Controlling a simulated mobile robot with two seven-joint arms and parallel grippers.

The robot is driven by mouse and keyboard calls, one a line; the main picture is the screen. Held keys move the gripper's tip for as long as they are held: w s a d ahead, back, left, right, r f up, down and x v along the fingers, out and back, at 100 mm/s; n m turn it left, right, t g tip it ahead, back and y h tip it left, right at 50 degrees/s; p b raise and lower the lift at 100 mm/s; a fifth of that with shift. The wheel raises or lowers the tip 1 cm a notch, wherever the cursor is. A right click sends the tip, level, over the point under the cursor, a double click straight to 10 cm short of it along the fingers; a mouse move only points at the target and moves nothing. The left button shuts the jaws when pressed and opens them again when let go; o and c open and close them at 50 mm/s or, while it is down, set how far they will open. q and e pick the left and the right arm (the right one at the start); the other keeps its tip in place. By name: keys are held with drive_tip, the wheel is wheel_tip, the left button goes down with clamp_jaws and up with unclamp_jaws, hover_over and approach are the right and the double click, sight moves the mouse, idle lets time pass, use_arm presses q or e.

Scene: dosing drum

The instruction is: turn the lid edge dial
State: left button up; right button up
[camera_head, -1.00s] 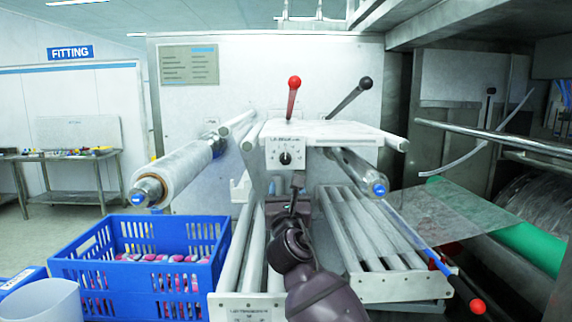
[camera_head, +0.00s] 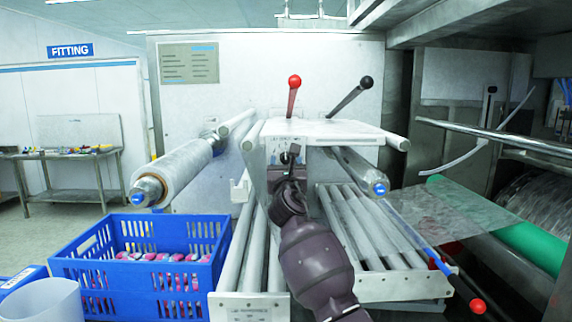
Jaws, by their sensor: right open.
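The lid edge dial (camera_head: 285,158) is a small black knob on the white front edge panel of the lid (camera_head: 325,131), in the middle of the head view. My right gripper (camera_head: 292,155) is at the dial, in front of the panel, and covers part of it. Its jaws are open, small and dark; I cannot tell whether they touch the knob or lie around it. My dark right forearm reaches up to it from the bottom. My left gripper is not in view.
A red-knobbed lever (camera_head: 293,90) and a black-knobbed lever (camera_head: 357,90) rise behind the lid. A film roll (camera_head: 178,172) lies left of it. A blue crate (camera_head: 130,262) with small items stands at lower left. Rollers (camera_head: 365,232) and a red-ended rod (camera_head: 476,305) are at right.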

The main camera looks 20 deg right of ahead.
drive_tip(key=shift+c, duration=0.3)
drive_tip(key=c, duration=0.9)
drive_tip(key=shift+o, duration=0.2)
drive_tip(key=shift+f+m+h+b, duration=0.15)
drive_tip(key=shift+m+h+b, duration=0.45)
drive_tip(key=shift+m+b, duration=0.4)
drive_tip(key=m+g+h+b, duration=0.1)
drive_tip(key=m+h, duration=0.1)
drive_tip(key=m, duration=0.2)
drive_tip(key=shift+a, duration=0.15)
drive_tip(key=shift+m+g+h+b, duration=0.5)
drive_tip(key=shift+m+b, duration=0.05)
drive_tip(key=shift+m, duration=1.05)
drive_tip(key=o, duration=0.9)
drive_tip(key=shift+r, duration=0.2)
